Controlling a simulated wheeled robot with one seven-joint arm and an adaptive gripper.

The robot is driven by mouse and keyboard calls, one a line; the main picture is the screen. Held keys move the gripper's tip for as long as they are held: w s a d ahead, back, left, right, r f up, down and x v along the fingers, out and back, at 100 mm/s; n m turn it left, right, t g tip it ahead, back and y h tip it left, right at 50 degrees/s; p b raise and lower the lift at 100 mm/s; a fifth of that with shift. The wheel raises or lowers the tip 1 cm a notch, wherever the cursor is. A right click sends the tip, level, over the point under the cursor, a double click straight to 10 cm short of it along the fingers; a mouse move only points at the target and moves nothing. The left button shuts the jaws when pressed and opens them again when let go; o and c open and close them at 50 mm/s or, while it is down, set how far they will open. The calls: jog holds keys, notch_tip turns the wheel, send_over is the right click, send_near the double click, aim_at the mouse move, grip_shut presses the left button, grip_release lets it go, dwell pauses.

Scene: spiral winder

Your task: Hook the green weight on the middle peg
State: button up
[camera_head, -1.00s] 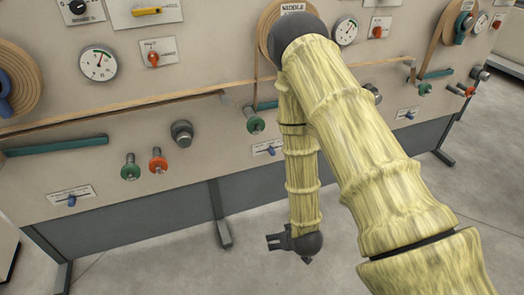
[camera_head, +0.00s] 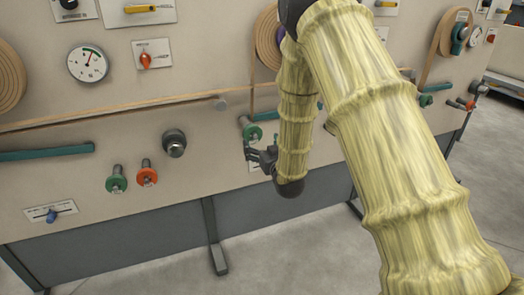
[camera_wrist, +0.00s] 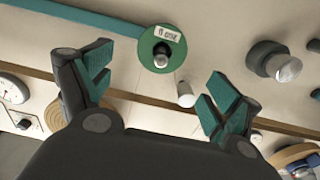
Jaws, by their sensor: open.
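A green weight (camera_head: 252,132) sits on a peg below the brown strip at the middle station. In the wrist view the same green disc (camera_wrist: 152,62), with a white tag, is ahead of and between my fingers, not touched. My gripper (camera_head: 258,155) is open and empty, just below that disc in the head view; its teal-padded fingers (camera_wrist: 155,88) are spread wide in the wrist view. The middle station's label is hidden by my arm.
A grey knob (camera_head: 174,143) sticks out left of the gripper. A small grey post (camera_head: 221,103) stands by the brown strip. Teal bars (camera_head: 45,152) and a blue-handled slider (camera_head: 51,214) are on the panel. A dark support leg (camera_head: 214,237) stands below; the floor in front is clear.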

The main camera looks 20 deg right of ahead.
aim_at(252, 133)
jog(key=w, duration=0.9)
jog(key=shift+a+f, duration=0.1)
jog(key=shift+a, duration=0.1)
jog(key=shift+c, duration=0.2)
jog(key=c, duration=1.8)
